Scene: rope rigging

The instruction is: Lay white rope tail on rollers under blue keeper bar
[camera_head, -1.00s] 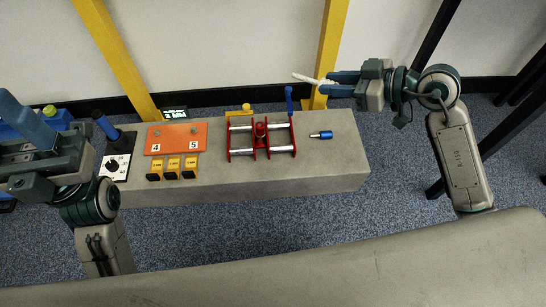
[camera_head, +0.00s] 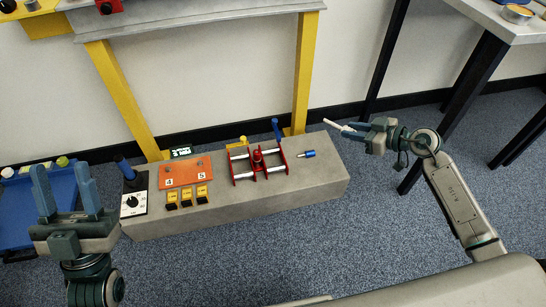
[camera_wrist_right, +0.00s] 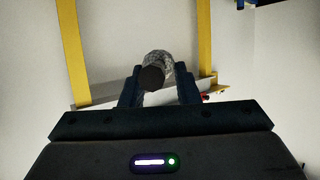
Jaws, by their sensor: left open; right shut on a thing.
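The white rope tail (camera_head: 336,123) sticks out to the left from my right gripper (camera_head: 352,130), which is shut on it in the air, right of and behind the bench's right end. In the right wrist view the rope's dark round end (camera_wrist_right: 152,78) shows between the fingers. The red roller frame (camera_head: 257,160) with silver rollers (camera_head: 272,169) stands on the bench, with no rope on it. A blue bar (camera_head: 277,129), apparently the keeper, stands upright at its back right corner. My left gripper (camera_head: 63,172) is open and empty, left of the bench, fingers up.
On the grey bench (camera_head: 300,190) are an orange plate (camera_head: 185,171), yellow-black blocks (camera_head: 187,197), a dial (camera_head: 131,203), a yellow part (camera_head: 237,142) and a blue pin (camera_head: 308,154). Yellow posts (camera_head: 303,75) rise behind. A blue tray (camera_head: 35,215) lies left.

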